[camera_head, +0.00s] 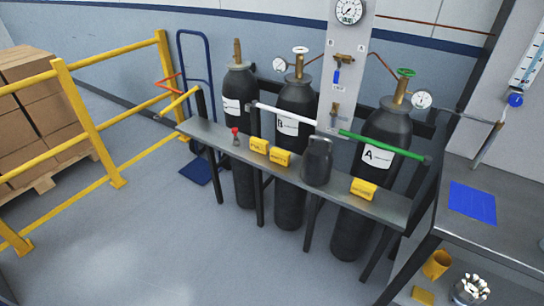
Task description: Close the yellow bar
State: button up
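A short yellow bar (178,103) stands at the left end of the cylinder rack. It meets a dark upright post (201,103) at its right end and points outward to the lower left, away from the front of the left gas cylinder (232,106). No bar crosses that cylinder. A white bar (284,114) lies across the middle cylinder (290,150), and a green bar (382,145) lies across the right cylinder (378,175), marked A. My gripper is not in view.
A narrow grey bench (210,136) with yellow blocks (281,157) and a dark flask-like object (317,160) runs before the cylinders. A yellow railing (88,125) and blue hand truck (196,58) are near the bar. A grey table (500,225) stands right. The front floor is clear.

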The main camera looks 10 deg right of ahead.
aim_at(158, 118)
jog(key=i+j, duration=1.95)
jog(key=i+j+u, duration=0.25)
jog(key=i+j, duration=0.3)
jog(key=j, duration=0.2)
